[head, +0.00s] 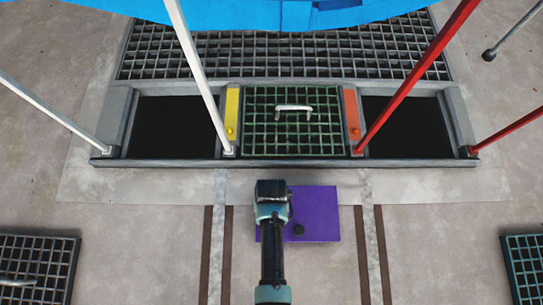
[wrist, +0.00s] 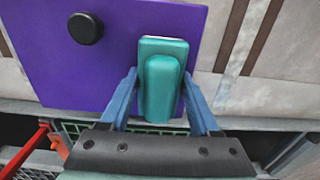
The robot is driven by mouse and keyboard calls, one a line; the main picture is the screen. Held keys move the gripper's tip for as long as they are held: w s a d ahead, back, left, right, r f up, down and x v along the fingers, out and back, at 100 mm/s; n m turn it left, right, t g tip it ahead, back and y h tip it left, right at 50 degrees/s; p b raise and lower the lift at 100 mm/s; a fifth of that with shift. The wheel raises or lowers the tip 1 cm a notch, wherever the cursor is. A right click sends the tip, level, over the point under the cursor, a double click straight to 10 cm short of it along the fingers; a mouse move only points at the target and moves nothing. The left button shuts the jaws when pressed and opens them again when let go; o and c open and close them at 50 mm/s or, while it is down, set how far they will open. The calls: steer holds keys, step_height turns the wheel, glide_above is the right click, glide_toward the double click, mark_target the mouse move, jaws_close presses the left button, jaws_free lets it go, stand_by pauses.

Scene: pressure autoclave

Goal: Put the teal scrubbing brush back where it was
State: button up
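The teal scrubbing brush (wrist: 163,85) shows in the wrist view, a rounded teal body with a pale strip along its top edge. My gripper (wrist: 160,75) has its two blue fingers against the brush's left and right sides, with no clear gap, so it looks shut on the brush. Behind the brush lies a flat purple panel (wrist: 60,50); I cannot tell whether the brush touches it. In the head view my gripper (head: 272,188) is over the left part of the purple panel (head: 320,210), and the brush is hidden.
A round black knob (wrist: 85,28) is on the panel beside the brush. Beyond it is a floor frame with dark openings (head: 180,125) either side of a handled grate (head: 293,135). White (head: 195,70) and red (head: 420,70) poles slant up there. Bare floor (head: 130,240) lies at left.

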steer(key=o, duration=0.4)
